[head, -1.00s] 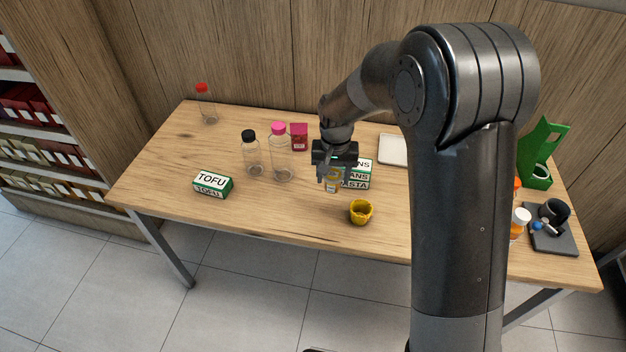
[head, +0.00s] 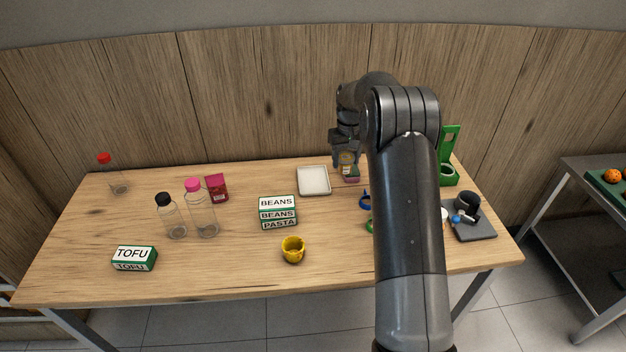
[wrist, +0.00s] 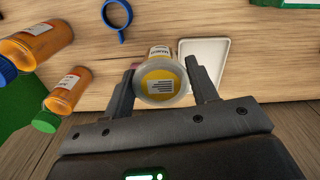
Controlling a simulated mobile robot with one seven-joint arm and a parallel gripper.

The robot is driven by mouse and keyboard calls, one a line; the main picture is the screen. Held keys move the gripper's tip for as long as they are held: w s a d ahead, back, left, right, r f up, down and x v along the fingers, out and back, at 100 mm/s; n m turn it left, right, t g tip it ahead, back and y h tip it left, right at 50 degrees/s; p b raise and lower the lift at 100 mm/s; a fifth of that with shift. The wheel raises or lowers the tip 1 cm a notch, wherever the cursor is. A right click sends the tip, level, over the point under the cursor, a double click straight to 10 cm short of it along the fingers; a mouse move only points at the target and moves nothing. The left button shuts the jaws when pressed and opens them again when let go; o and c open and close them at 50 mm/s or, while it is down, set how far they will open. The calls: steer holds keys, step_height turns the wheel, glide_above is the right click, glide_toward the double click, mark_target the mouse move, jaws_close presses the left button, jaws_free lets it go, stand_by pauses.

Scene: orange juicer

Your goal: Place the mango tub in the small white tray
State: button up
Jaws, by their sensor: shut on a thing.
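The mango tub (wrist: 160,82), with a yellow label and a pale round end, sits between the two fingers of my gripper (wrist: 161,88) in the wrist view. My gripper is shut on it. In the head view my gripper (head: 346,158) is at the back of the table, just right of the small white tray (head: 314,181), with the tub partly hidden by the fingers. The tray is empty and shallow. It also shows in the wrist view (wrist: 213,52), beyond the right finger, with the tub apart from it.
Stacked beans and pasta boxes (head: 278,213) and a yellow cup (head: 293,250) stand in front of the tray. A small pinkish and green item (head: 351,176) is below my gripper. A green stand (head: 449,160) is to the right. Orange bottles (wrist: 68,91) lie left in the wrist view.

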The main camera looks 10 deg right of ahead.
steer(key=shift+w+d, duration=0.25)
steer(key=shift+d, duration=0.15)
steer(key=shift+w+a+f, duration=0.9)
steer(key=shift+a+f, duration=0.75)
steer(key=shift+f, duration=0.2)
steer(key=shift+w+a+f, duration=0.85)
steer(key=shift+a+f, duration=0.85)
steer(key=shift+f, duration=0.1)
steer(key=shift+w+a+f, duration=0.9)
steer(key=shift+a+f, duration=0.75)
steer(key=shift+f, duration=0.2)
steer(key=shift+f, duration=0.2)
steer(key=o, duration=1)
steer(key=shift+r, duration=0.1)
